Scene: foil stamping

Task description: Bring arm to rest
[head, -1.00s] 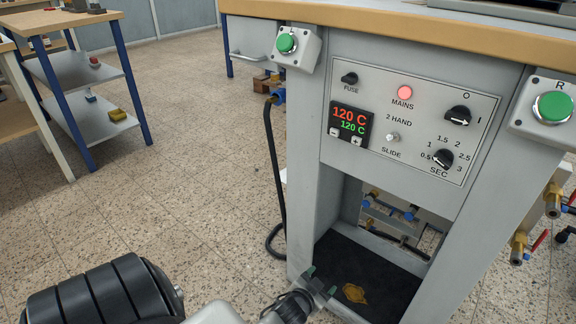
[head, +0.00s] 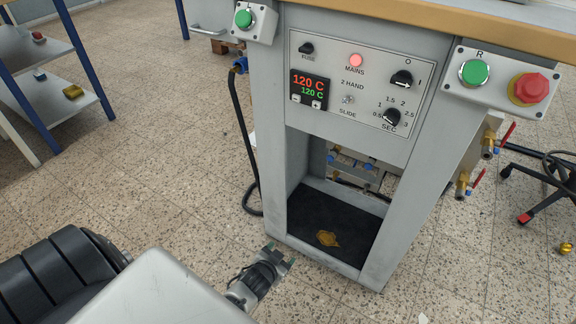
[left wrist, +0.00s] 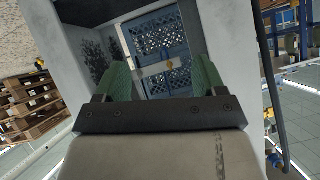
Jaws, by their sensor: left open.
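My left arm comes in from the lower left of the head view. Its gripper (head: 281,257) is low, in front of the opening at the base of the grey stamping machine (head: 408,195). In the left wrist view the two green fingertips (left wrist: 164,78) stand apart with nothing between them. The opening of the machine, with a blue lattice part (left wrist: 158,50) behind it, lies beyond the fingers. My right gripper is in neither view.
The control panel (head: 359,75) reads 120 C with its red mains lamp lit. A black cable (head: 243,150) hangs at the machine's left. A blue-legged shelf (head: 45,105) stands at far left, a chair base (head: 545,195) at right. Open floor lies between shelf and machine.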

